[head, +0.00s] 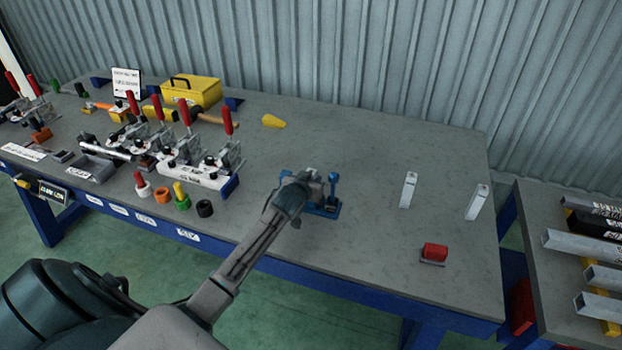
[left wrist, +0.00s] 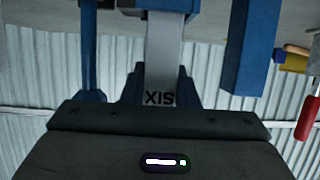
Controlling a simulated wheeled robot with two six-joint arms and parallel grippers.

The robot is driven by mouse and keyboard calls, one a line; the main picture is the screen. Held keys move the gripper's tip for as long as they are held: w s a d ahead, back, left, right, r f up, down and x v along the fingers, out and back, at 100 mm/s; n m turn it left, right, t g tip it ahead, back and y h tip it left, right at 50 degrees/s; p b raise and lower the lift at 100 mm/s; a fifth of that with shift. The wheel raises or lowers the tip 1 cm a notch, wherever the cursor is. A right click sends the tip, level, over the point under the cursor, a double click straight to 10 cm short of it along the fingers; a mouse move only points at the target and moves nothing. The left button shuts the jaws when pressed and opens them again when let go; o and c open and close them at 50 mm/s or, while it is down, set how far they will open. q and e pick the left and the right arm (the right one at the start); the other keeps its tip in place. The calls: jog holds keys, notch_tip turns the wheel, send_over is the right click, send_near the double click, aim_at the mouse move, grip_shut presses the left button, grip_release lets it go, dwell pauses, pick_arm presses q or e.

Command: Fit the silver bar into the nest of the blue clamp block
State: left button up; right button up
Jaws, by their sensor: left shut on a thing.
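The blue clamp block (head: 326,211) sits on the bench near its front edge, with a blue post (head: 333,182) rising on its right side. My left gripper (head: 308,185) is over the block and hides part of it. In the left wrist view the silver bar (left wrist: 163,55), with dark lettering, stands in front of my gripper, and my left gripper is shut on it. Blue parts (left wrist: 250,45) of the block show on both sides of the bar. Whether the bar is seated in the nest cannot be told. My right gripper is not in view.
Red-handled toggle clamps (head: 200,165) and coloured cups (head: 181,199) stand to the left. The bench between the clamp block and pale blocks is clear.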

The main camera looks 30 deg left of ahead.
pick_arm(q)
jog(key=o, duration=1.1)
jog(key=shift+c, duration=0.2)
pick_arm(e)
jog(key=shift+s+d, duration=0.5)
pick_arm(q)
jog(key=b+v, duration=0.2)
jog(key=v, duration=1)
jog(key=shift+r, duration=0.2)
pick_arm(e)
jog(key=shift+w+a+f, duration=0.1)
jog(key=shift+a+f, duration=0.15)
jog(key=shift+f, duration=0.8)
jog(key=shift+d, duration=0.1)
